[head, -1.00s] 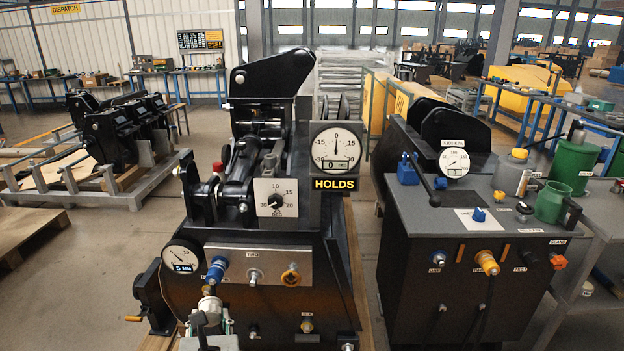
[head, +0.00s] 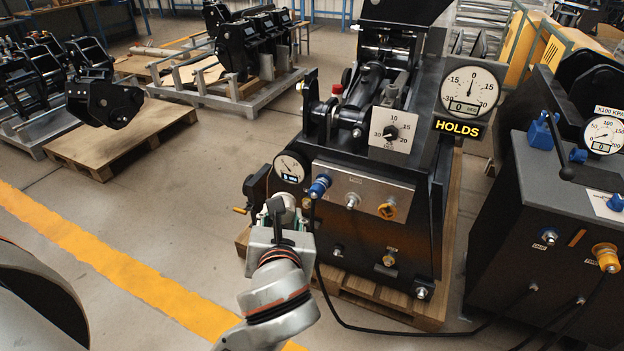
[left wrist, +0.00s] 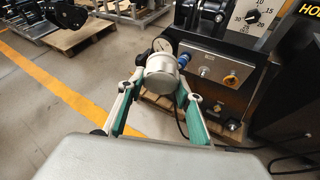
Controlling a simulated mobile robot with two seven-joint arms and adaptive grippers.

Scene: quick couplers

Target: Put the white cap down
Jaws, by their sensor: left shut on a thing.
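The white cap (left wrist: 160,74) is a pale, short cylinder between the fingertips of my left gripper (left wrist: 160,88) in the left wrist view. The gripper's green-padded fingers are shut on it. In the head view my left gripper (head: 284,222) holds the cap (head: 283,201) in the air in front of the left part of the black machine (head: 350,205). The gripper partly hides the cap there. The blue coupler (head: 320,186) on the machine's panel is just right of the cap. My right gripper is not in view.
A metal panel (head: 360,190) carries a plain coupler (head: 352,201) and a yellow one (head: 387,210). A black hose (head: 345,322) runs low towards a dark console (head: 560,200) at right. Open floor with a yellow stripe (head: 110,265) and pallets (head: 100,150) lie left.

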